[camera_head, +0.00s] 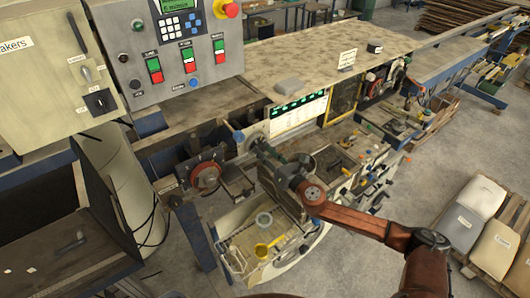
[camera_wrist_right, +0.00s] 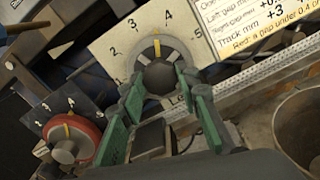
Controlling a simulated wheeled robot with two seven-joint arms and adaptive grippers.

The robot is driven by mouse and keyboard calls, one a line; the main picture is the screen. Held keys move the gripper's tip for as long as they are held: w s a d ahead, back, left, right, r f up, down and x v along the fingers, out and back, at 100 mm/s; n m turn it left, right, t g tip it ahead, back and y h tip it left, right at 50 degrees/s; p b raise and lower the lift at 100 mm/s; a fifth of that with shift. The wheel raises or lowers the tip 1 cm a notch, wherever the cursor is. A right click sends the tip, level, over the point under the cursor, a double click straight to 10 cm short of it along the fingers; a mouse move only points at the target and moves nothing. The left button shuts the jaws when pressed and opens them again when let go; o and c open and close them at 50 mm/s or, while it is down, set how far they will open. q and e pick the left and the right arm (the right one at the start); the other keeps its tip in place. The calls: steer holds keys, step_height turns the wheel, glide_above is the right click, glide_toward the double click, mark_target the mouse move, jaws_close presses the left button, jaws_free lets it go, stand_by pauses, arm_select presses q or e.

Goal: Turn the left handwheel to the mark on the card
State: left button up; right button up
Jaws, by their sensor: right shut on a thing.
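My right gripper (camera_head: 258,145) is at a grey handwheel (camera_head: 240,137) left of the white card (camera_head: 300,114). In the right wrist view the gripper's green-padded fingers (camera_wrist_right: 163,84) are shut on the dark round hub (camera_wrist_right: 160,77) of this wheel. Its grey ring has a yellow mark (camera_wrist_right: 157,48) pointing between 3 and 4 on a numbered plate (camera_wrist_right: 110,38). A red handwheel (camera_head: 205,178) is lower left, also in the wrist view (camera_wrist_right: 88,140), apart from the gripper. My left gripper is out of view.
A control panel (camera_head: 170,45) with buttons stands at upper left. Another red wheel (camera_head: 384,82) is at the right end of the bench. A tray with a yellow item (camera_head: 262,249) lies below the arm.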

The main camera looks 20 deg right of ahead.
steer(key=m, duration=0.5)
steer(key=shift+m+p, duration=0.3)
steer(key=shift+m, duration=0.1)
steer(key=m+p, duration=0.1)
steer(key=m, duration=0.4)
stand_by(0.4)
steer(key=o, duration=1.1)
steer(key=shift+o, duration=0.2)
steer(key=v, duration=1.2)
